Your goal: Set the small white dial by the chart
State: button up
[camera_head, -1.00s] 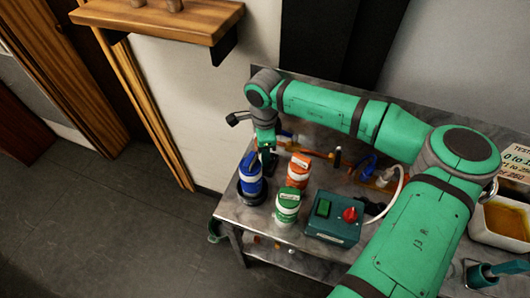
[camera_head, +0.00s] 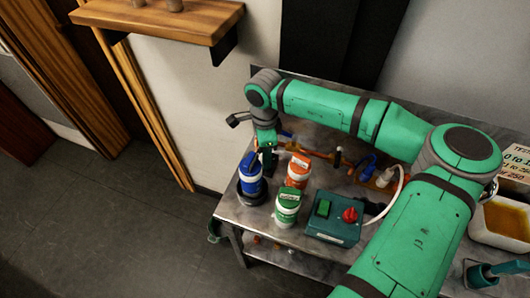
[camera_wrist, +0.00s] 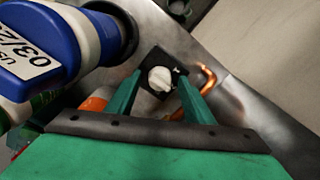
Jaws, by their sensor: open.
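The small white dial (camera_wrist: 159,79) sits on a dark square plate (camera_wrist: 150,92) in the wrist view. My gripper (camera_wrist: 158,84) is open, with one green finger on each side of the dial. I cannot tell whether either finger touches it. In the head view my gripper (camera_head: 267,158) points down at the back left of the metal bench, behind the blue bottle, and the dial is hidden there. A sign with printed text (camera_head: 517,165), possibly the chart, shows partly at the right edge; its full wording is cut off.
A blue-and-white bottle (camera_head: 250,172) stands close to my gripper, also large in the wrist view (camera_wrist: 45,45). Orange (camera_head: 298,171) and green (camera_head: 287,207) bottles stand beside it. A teal box (camera_head: 332,232) has a red knob. Copper pipe (camera_wrist: 207,80) runs near the dial. A tray (camera_head: 487,235) is right.

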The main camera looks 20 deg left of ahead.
jog(key=shift+r, duration=0.1)
notch_tip(320, 180, up, 11)
jog(key=shift+f, duration=0.2)
dwell(0.6)
